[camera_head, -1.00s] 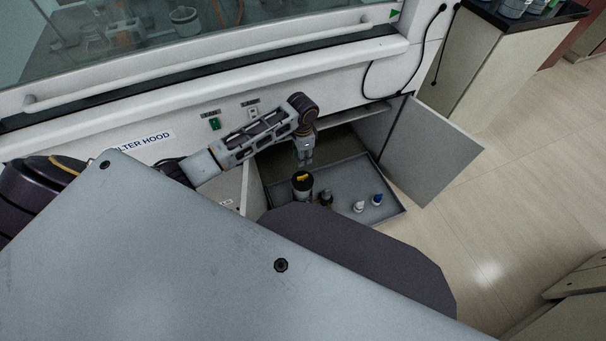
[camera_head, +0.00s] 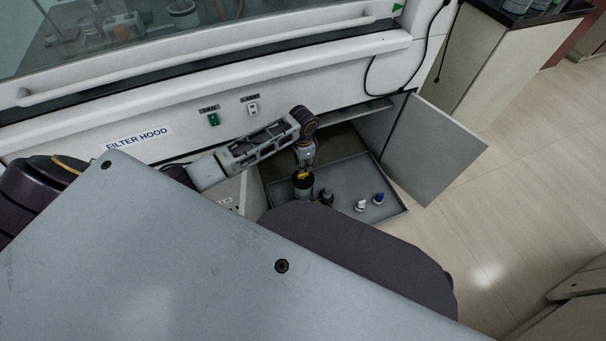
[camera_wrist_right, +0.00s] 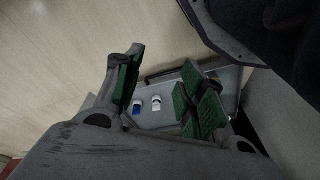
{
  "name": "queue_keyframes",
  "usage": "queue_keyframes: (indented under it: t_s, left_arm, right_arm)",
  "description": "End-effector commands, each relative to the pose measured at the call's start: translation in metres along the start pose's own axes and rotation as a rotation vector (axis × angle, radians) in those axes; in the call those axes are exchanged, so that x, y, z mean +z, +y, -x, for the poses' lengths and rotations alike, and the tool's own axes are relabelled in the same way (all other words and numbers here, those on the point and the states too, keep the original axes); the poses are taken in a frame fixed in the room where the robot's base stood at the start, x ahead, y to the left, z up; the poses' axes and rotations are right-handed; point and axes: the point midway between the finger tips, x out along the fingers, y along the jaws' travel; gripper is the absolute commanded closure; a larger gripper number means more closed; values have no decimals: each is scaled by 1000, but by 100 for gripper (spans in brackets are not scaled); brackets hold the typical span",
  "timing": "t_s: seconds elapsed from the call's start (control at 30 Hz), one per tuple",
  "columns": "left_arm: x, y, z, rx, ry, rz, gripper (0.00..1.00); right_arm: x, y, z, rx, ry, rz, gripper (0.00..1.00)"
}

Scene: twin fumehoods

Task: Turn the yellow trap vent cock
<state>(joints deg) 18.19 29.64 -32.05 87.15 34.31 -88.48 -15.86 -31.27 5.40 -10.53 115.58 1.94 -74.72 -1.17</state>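The trap is a dark, round-topped vessel (camera_head: 306,189) on the grey tray in the open lower cabinet. Its yellow vent cock (camera_head: 301,176) is on top, partly hidden by my left gripper. My left gripper (camera_head: 304,168) points down right over the cock, with its fingertips at or just above it. Contact and finger opening are too small to make out. My right gripper (camera_wrist_right: 160,90) shows in the right wrist view with its green-padded fingers wide apart and nothing between them. It is not visible in the head view.
The grey tray (camera_head: 345,178) also holds a dark bottle (camera_head: 326,197), a white-capped bottle (camera_head: 361,206) and a blue-capped bottle (camera_head: 378,199). The cabinet door (camera_head: 435,150) stands open at right. The filter hood front (camera_head: 200,92) rises behind my left arm.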

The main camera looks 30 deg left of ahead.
Motion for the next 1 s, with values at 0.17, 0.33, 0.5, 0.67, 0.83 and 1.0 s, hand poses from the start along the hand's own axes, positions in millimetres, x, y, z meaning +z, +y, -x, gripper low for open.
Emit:
queue_keyframes:
  t_s: [0.17, 0.33, 0.5, 0.67, 0.83, 1.0]
  left_arm:
    - [1, 0, -27, 2, -2, 0, 70]
    - [1, 1, -49, 2, -2, 0, 70]
    - [0, 0, -64, 1, -1, 0, 70]
    - [1, 0, -71, 0, -1, -1, 70]
    - [0, 0, -72, 0, -1, -1, 70]
    - [0, 0, -72, 0, -1, -1, 70]
  right_arm:
    - [-5, -2, 6, -5, 21, 2, 60]
    - [-10, -4, 15, -9, 42, 3, 60]
    - [-13, -6, 22, -14, 57, 4, 60]
    - [-13, -7, 27, -16, 61, 3, 60]
    - [-14, -7, 29, -17, 63, 4, 60]
    - [-14, -7, 29, -16, 63, 4, 60]
